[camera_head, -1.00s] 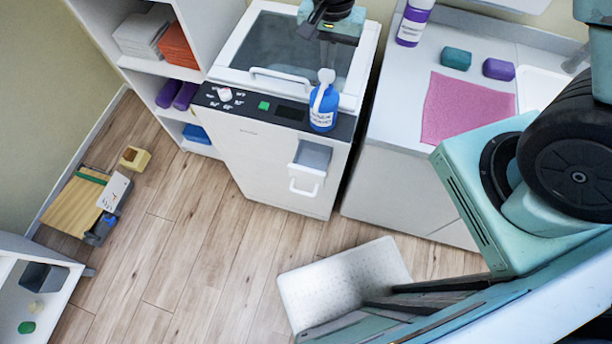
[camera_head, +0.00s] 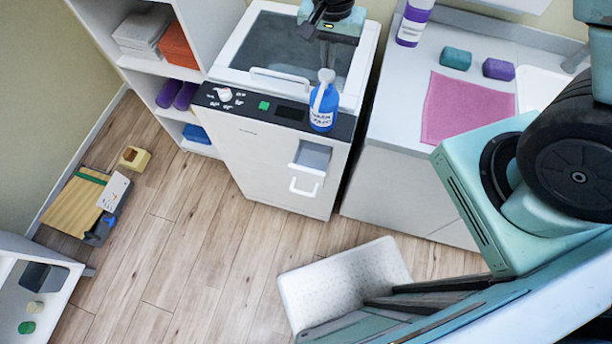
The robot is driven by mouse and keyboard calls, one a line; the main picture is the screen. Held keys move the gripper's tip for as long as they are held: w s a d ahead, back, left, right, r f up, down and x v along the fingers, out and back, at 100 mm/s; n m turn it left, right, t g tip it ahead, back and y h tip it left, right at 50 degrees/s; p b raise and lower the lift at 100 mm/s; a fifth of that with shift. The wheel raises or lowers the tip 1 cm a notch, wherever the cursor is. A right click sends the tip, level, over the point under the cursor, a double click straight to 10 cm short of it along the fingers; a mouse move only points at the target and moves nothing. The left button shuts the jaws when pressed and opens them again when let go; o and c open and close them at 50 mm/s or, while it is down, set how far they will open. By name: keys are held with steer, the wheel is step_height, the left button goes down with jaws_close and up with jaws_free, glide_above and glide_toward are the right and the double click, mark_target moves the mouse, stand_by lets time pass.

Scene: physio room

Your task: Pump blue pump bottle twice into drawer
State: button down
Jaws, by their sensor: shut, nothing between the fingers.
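The blue pump bottle (camera_head: 322,108) has a white pump head and a white label. It stands upright on the dark front panel of the white machine (camera_head: 262,150). The small drawer (camera_head: 308,183) juts out open from the machine's front, below the bottle. My gripper (camera_head: 327,63) is shut and empty, pointing down just above or behind the pump head. I cannot tell whether its tips touch the pump head.
The machine's lid has a white handle (camera_head: 281,76). A counter on the right holds a pink cloth (camera_head: 468,108), teal and purple blocks and a purple-white bottle (camera_head: 413,22). A white bin (camera_head: 345,280) stands on the floor. Shelves stand at the left.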

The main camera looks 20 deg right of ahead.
mark_target(327, 73)
steer(key=shift+f, duration=0.15)
steer(key=shift+f+b, duration=1.05)
steer(key=shift+f, duration=0.35)
steer(key=shift+r, duration=0.1)
steer(key=shift+r+p, duration=1.25)
steer(key=shift+r, duration=0.2)
steer(key=shift+f, duration=0.2)
steer(key=shift+f+b, duration=1.15)
steer(key=shift+f, duration=0.25)
steer(key=shift+r, duration=0.2)
steer(key=shift+r+p, duration=1.3)
steer(key=shift+r, duration=0.1)
